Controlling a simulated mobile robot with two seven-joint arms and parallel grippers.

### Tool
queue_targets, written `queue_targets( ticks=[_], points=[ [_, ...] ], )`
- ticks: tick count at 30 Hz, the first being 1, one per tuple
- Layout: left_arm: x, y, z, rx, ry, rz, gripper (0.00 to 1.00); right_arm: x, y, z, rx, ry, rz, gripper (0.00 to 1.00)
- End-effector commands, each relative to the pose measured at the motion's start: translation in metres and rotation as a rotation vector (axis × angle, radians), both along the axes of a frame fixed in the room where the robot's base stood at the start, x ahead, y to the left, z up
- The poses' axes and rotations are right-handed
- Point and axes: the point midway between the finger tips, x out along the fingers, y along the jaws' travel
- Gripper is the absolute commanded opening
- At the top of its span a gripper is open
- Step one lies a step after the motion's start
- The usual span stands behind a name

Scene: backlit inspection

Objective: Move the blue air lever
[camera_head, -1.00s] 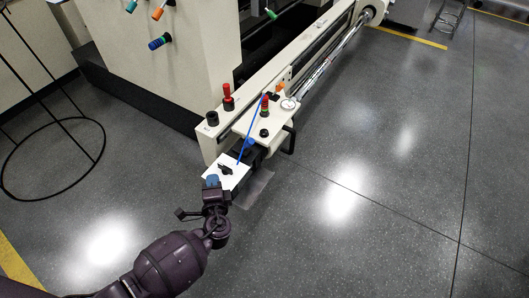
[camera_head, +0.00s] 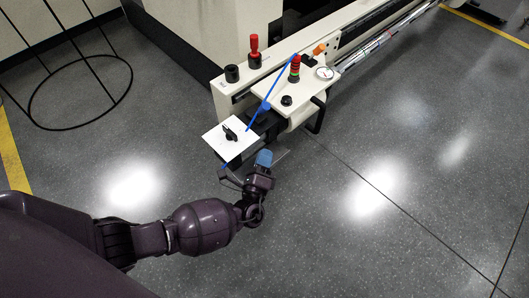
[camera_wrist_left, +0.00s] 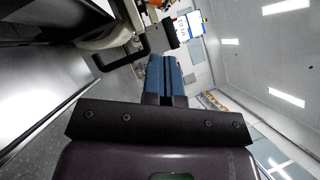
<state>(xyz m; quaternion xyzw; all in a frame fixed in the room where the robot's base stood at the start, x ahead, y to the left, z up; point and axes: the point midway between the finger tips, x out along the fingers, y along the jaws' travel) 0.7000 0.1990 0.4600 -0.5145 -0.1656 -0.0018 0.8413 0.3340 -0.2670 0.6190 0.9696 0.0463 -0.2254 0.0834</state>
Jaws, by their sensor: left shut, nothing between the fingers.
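I cannot tell which of these is the air lever. My left gripper (camera_head: 265,158) has blue fingertips and is just below and right of the white plate, apart from both blue parts in the picture. In the left wrist view its blue fingers (camera_wrist_left: 165,78) are shut together with nothing between them. My right gripper is not in view.
The white plate (camera_head: 230,148) carries a black knob. The cream machine arm (camera_head: 300,98) has a gauge (camera_head: 324,73), a red-topped knob (camera_head: 254,50) and a black loop handle (camera_head: 318,116). A black wire stand (camera_head: 78,62) is at left. The floor in front is clear.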

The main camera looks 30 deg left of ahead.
Motion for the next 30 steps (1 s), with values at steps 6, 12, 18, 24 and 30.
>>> queue_targets(
  ticks=[6, 12, 18, 24, 30],
  points=[
    [0.037, 0.007, 0.010, 0.001, 0.001, 0.001, 0.00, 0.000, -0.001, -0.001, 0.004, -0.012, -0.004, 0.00],
    [0.069, 0.013, 0.019, 0.000, 0.001, 0.002, 0.00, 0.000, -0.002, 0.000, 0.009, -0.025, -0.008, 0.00],
    [0.083, 0.032, 0.032, 0.000, 0.003, 0.002, 0.00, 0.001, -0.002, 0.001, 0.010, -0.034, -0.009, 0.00],
    [0.089, 0.041, 0.039, -0.001, 0.003, 0.001, 0.00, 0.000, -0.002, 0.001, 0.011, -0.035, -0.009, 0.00],
    [0.089, 0.043, 0.040, -0.001, 0.003, 0.001, 0.00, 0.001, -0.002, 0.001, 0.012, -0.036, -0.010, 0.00]
  ],
)
